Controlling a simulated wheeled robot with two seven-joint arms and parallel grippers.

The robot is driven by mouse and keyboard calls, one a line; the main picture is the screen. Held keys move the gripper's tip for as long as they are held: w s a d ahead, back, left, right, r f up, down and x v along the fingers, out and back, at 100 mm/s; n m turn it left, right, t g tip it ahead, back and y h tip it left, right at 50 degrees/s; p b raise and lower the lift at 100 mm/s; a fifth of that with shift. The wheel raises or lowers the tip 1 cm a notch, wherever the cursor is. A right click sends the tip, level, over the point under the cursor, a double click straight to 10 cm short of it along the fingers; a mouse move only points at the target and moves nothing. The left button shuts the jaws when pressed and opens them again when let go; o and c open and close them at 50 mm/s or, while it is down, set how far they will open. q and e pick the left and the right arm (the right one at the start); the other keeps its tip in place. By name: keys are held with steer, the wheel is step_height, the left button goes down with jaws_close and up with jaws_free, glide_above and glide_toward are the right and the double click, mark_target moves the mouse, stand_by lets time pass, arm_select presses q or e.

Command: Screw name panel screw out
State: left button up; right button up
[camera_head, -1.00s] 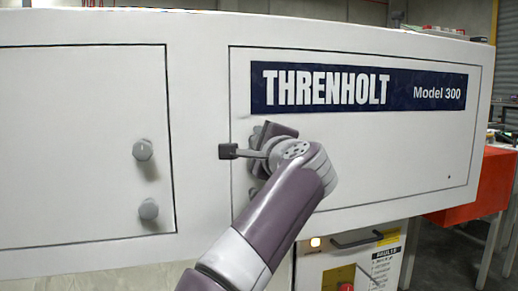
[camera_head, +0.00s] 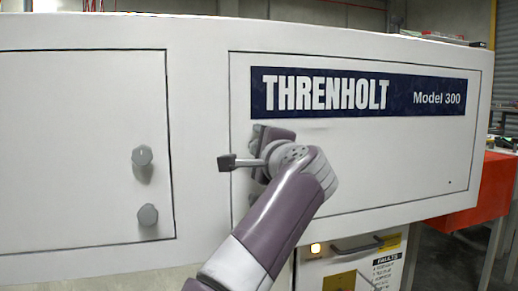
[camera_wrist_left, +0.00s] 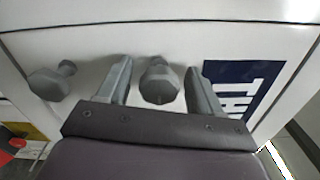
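The name panel (camera_head: 370,150) is a white door with a dark blue THRENHOLT Model 300 label (camera_head: 360,92). My left gripper (camera_head: 262,138) is at its upper left edge, below the label, and hides the screw there in the head view. In the left wrist view, a grey screw with a faceted head (camera_wrist_left: 160,82) stands between the two fingers (camera_wrist_left: 158,88). The fingers are apart, with a visible gap on each side of the head. A second grey screw (camera_wrist_left: 50,82) is outside the fingers, to the left. My right gripper is not in view.
The panel to the left carries two grey knob-like screws (camera_head: 142,155) and (camera_head: 147,214). Below the name panel is a cabinet with a lit button (camera_head: 315,248) and a dark handle (camera_head: 355,245). A red-orange box (camera_head: 492,190) stands at the right.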

arm_select(q)
steer(key=shift+s+f, duration=0.1)
steer(key=shift+s+d, duration=0.25)
steer(key=shift+s, duration=0.05)
steer(key=b+v, duration=0.1)
steer(key=v, duration=1.1)
steer(key=shift+a, duration=0.1)
